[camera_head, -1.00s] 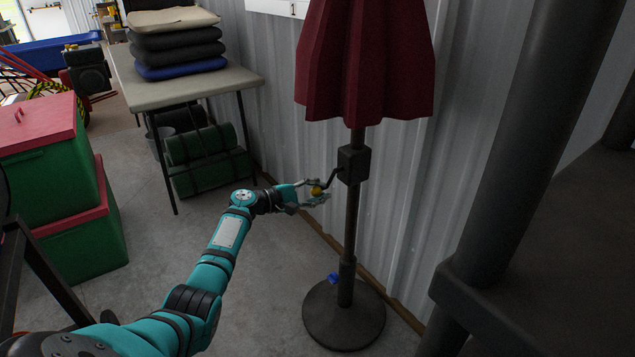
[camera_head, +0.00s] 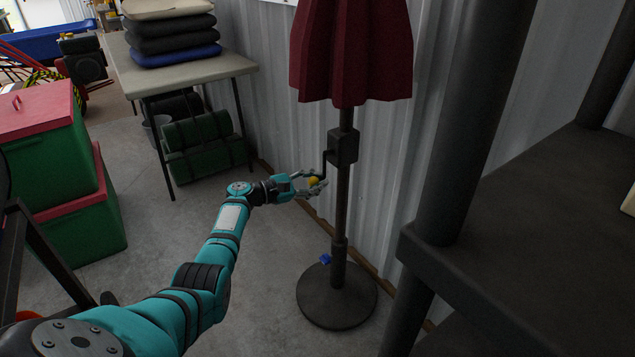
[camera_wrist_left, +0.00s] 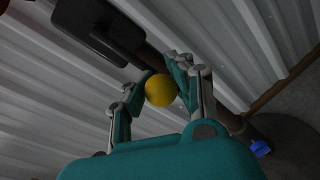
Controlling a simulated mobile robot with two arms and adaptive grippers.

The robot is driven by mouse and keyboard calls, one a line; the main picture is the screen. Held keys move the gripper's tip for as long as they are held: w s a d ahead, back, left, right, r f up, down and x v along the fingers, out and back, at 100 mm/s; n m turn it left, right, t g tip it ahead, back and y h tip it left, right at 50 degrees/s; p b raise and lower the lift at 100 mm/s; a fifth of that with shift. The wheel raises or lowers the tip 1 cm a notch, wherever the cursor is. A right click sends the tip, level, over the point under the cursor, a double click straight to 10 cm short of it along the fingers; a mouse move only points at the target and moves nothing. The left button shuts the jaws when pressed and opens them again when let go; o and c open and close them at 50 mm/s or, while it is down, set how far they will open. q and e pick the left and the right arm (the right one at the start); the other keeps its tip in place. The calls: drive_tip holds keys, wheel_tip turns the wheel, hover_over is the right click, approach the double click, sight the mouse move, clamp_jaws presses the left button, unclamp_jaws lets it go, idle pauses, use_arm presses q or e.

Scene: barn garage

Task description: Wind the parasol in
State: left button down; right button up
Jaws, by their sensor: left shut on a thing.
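The dark red parasol (camera_head: 352,50) hangs folded on its upright dark pole (camera_head: 341,215), on a round base (camera_head: 337,298). A dark crank housing (camera_head: 343,147) sits on the pole below the canopy, with a thin crank arm at its left side. The crank ends in a yellow knob (camera_head: 313,182), also in the left wrist view (camera_wrist_left: 160,90). My left gripper (camera_head: 314,184) is shut on the yellow knob, its fingers on either side of it. The crank arm points down from the housing. My right gripper is not in view.
A table with stacked cushions (camera_head: 175,40) and green-and-red boxes (camera_head: 60,165) stand to the left. A dark shelf unit (camera_head: 520,230) is close on the right. A corrugated wall is behind the pole. A blue knob (camera_head: 325,259) sits low on the pole.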

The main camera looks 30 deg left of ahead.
use_arm(q)
drive_tip(key=shift+s+a+f, duration=0.1)
drive_tip(key=shift+s+f, duration=0.15)
drive_tip(key=shift+f, duration=0.1)
drive_tip(key=c, duration=1.5)
unclamp_jaws()
drive_tip(key=shift+c, duration=0.2)
drive_tip(key=o, duration=0.5)
drive_tip(key=shift+s+a+r, duration=0.2)
drive_tip(key=shift+s+a, duration=0.05)
drive_tip(key=shift+c, duration=0.2)
drive_tip(key=shift+o, duration=0.5)
drive_tip(key=shift+w+d+r, duration=0.1)
drive_tip(key=shift+w+d, duration=0.1)
drive_tip(key=f+v, duration=0.1)
drive_tip(key=v, duration=1.1)
drive_tip(key=shift+r, duration=0.45)
drive_tip(key=shift+s+d, duration=0.1)
